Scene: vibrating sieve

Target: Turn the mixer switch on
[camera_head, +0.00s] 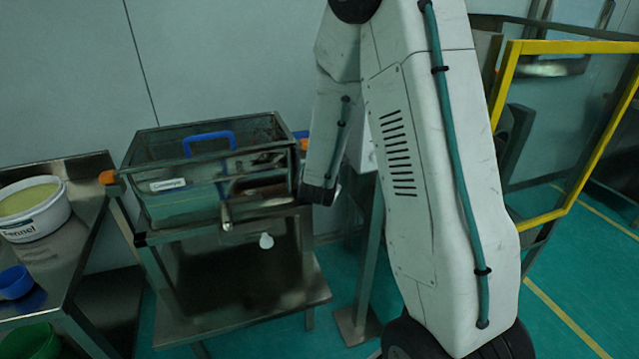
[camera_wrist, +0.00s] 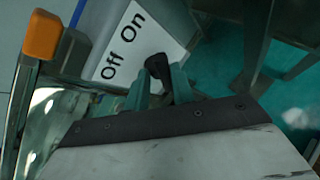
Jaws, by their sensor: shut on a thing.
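In the wrist view, the mixer switch (camera_wrist: 157,67) is a small black knob at the edge of a white label plate (camera_wrist: 126,45) marked "Off" and "On". The two teal fingers of my gripper (camera_wrist: 160,84) stand on either side of the knob and are shut on it. "On" is towards the top of the plate and "Off" is lower left. I cannot tell clearly which word the knob points to. In the head view, my arm covers the gripper and the switch; a pale box (camera_head: 362,140) shows partly behind the arm.
The sieve box (camera_head: 145,205) with a blue handle (camera_head: 208,137) stands on a metal frame left of my arm. A yellow rail (camera_head: 570,47) is at right.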

